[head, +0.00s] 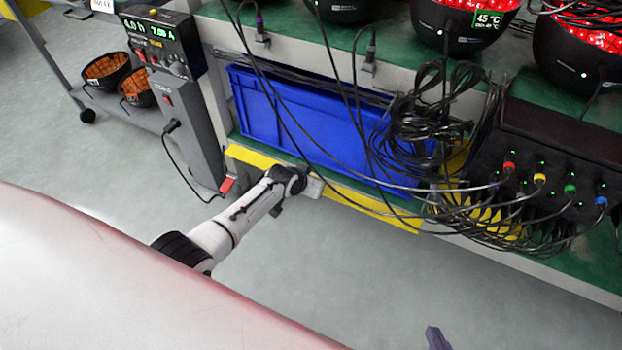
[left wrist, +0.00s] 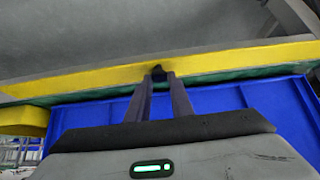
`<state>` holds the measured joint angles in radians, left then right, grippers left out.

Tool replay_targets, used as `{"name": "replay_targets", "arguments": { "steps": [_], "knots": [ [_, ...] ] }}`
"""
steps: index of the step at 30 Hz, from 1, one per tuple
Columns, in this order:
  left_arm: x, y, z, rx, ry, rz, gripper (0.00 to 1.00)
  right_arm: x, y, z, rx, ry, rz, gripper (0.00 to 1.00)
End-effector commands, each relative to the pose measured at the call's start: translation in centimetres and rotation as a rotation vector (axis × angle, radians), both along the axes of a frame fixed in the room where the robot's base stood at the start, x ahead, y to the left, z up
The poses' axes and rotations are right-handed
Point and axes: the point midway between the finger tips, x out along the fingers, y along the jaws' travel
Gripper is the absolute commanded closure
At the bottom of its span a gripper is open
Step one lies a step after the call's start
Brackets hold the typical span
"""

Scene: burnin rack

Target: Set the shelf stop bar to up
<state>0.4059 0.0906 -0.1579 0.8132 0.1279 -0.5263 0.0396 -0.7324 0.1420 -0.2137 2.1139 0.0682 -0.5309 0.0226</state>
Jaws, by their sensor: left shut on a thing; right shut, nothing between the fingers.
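A yellow bar runs along the front edge of the lower green shelf, low in front of the blue bin; I take it as the shelf stop bar (head: 375,208). It also shows in the left wrist view (left wrist: 230,60). My left gripper (head: 308,187) is at this bar, its fingers hidden in the head view. Only a fingertip of my right gripper (head: 436,338) shows at the bottom edge, shut and empty, apart from the rack.
The blue bin (head: 290,115) stands on the lower shelf behind the bar. Black cables (head: 440,110) hang in front, trailing to a box with coloured plugs (head: 545,180). A grey power supply column (head: 185,125) stands left. The floor before the rack is clear.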

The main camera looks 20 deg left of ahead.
Motion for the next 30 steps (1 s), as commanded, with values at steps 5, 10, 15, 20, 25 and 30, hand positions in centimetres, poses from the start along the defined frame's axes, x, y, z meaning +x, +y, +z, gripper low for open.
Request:
{"name": "replay_targets", "arguments": {
  "steps": [5, 10, 15, 20, 25, 30],
  "knots": [
    [0.35, -0.02, 0.38, 0.003, 0.079, 0.000, 1.00, -0.02, -0.05, 0.14, -0.005, 0.004, 0.003, 1.00],
    [0.50, -0.05, 0.47, 0.004, 0.116, 0.000, 1.00, -0.05, -0.05, 0.15, -0.007, 0.005, 0.003, 1.00],
    [0.50, -0.04, 0.45, 0.004, 0.127, 0.000, 1.00, -0.07, -0.05, 0.13, -0.007, 0.006, 0.003, 1.00],
    [0.49, -0.04, 0.43, 0.004, 0.127, 0.000, 1.00, -0.05, -0.06, 0.12, -0.007, 0.006, 0.004, 1.00],
    [0.49, -0.04, 0.42, 0.004, 0.127, 0.000, 0.72, 0.03, -0.06, 0.16, -0.007, 0.004, 0.003, 1.00],
    [0.52, -0.04, 0.46, 0.004, 0.125, 0.000, 0.64, 0.17, -0.06, 0.22, -0.007, 0.002, 0.004, 1.00]
  ]
}}
